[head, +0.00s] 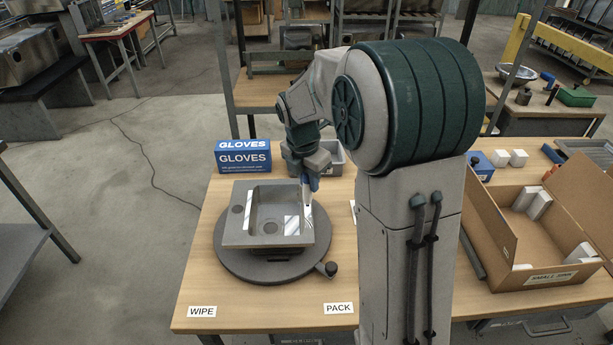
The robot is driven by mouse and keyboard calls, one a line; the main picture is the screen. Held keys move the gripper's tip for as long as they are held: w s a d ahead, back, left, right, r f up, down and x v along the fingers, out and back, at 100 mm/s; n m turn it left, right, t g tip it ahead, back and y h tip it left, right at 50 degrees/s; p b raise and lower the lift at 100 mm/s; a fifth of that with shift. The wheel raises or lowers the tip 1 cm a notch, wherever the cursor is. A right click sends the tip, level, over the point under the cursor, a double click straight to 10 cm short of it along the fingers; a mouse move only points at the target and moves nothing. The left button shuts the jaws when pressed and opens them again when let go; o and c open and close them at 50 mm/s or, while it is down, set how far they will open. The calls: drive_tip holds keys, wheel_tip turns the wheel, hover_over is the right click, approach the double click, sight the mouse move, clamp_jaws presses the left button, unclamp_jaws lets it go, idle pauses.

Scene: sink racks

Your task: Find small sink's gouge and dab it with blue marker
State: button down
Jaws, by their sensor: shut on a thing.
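The small grey sink (233,238) lies on a dark round turntable (245,272), its basin facing up. Pale striped patches show at the left of its basin and near its front right. I cannot make out a gouge at this size. My gripper (310,181) points down over the sink's right rear side. It is shut on a slim thing, blue above and whitish below, which looks like the blue marker (307,196). Its lower end is close to the sink's right rim; I cannot tell whether it touches.
A blue gloves box (243,157) and a grey bin (335,158) stand behind the turntable. A knob (328,269) sticks out at its front right. WIPE (202,312) and PACK (339,308) labels mark the front edge. An open carton (530,279) stands right, beyond my arm. The table's front left is clear.

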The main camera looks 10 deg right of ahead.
sight(310, 200)
drive_tip(key=shift+d+f+b, duration=0.15)
drive_tip(key=shift+f+b, duration=1.7)
drive_tip(key=shift+f, duration=1.1)
drive_tip(key=shift+f, duration=0.6)
drive_tip(key=shift+r, duration=0.1)
wheel_tip(310, 200, up, 7)
drive_tip(key=p, duration=0.5)
drive_tip(key=shift+p, duration=0.35)
